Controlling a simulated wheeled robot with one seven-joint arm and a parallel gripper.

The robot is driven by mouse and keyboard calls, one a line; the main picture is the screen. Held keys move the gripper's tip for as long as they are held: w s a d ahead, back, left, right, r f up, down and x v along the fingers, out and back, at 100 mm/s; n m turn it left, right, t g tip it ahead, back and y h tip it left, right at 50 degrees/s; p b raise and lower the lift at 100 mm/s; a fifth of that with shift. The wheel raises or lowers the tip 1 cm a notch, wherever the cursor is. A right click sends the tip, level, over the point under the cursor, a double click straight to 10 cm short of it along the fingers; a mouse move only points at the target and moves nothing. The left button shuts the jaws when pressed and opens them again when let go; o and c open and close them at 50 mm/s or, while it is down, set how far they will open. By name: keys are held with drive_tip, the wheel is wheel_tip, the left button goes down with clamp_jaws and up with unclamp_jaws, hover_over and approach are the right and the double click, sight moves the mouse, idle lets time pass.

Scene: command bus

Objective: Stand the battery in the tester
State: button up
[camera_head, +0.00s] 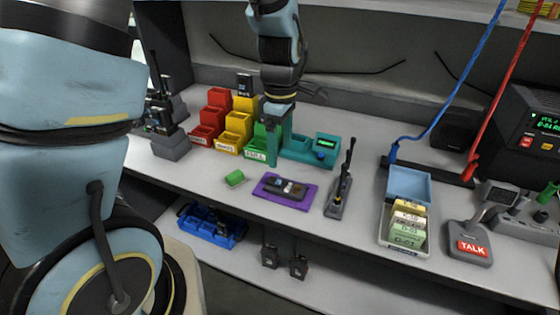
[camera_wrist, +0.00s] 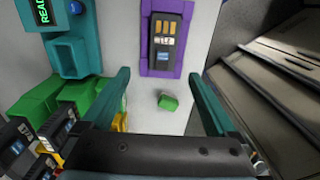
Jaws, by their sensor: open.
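A black battery pack with gold contacts and a blue label (camera_wrist: 165,43) lies flat on a purple mat (camera_head: 264,188); it also shows in the head view (camera_head: 286,189). The teal tester (camera_head: 325,150) stands behind the mat, with a lit display and a square socket block beside it. In the wrist view the tester (camera_wrist: 72,55) is at upper left and its display reads READY in part. My gripper (camera_head: 278,140) is open and empty above the counter, in front of the green bin. In the wrist view its fingers (camera_wrist: 160,78) are spread apart, with the pack beyond them.
A small green piece (camera_head: 235,178) lies left of the mat. Red (camera_head: 209,125), yellow (camera_head: 237,130) and green bins (camera_head: 256,148) stand behind it. A black handset on a stand (camera_head: 342,185) is right of the mat, then a tray of cards (camera_head: 405,225).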

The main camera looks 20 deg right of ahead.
drive_tip(key=a+r+m, duration=0.1)
drive_tip(key=a+m, duration=0.2)
drive_tip(key=a, duration=0.5)
drive_tip(key=a+r+m+t, duration=0.1)
drive_tip(key=a+m, duration=0.3)
drive_tip(key=a, duration=0.5)
drive_tip(key=w+a+r+m, duration=0.1)
drive_tip(key=a+r+m, duration=0.2)
drive_tip(key=a, duration=0.6)
drive_tip(key=shift+m+t, duration=0.3)
drive_tip(key=shift+w, duration=0.1)
